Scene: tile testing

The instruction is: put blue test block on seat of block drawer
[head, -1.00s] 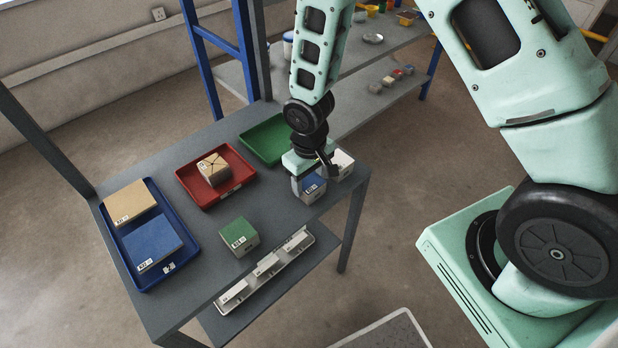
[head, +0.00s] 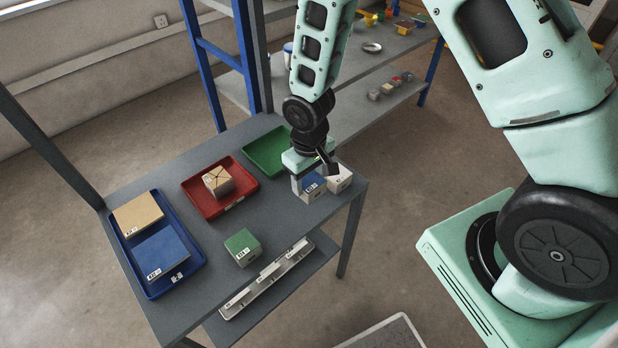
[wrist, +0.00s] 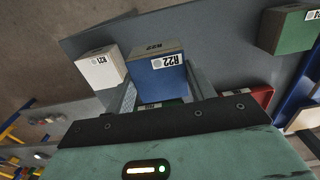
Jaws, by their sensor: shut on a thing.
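The blue test block (head: 313,183) is between the fingers of my gripper (head: 308,186) near the right end of the grey table. In the wrist view the blue block (wrist: 157,77), labelled R22, sits upright between the two fingers. My gripper is shut on it; whether its base touches the table I cannot tell. The block drawer (head: 270,278) is a long pale tray with several light dividers or seats, below the table's front edge. It is in the head view, to the lower left of my gripper; its seats look empty of coloured blocks.
A white block (head: 340,180) stands close to the right of the held block. A green block (head: 242,247) stands near the front edge. A red tray (head: 205,208), a green tray (head: 262,158) and a blue tray (head: 155,292) lie on the table. The centre is clear.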

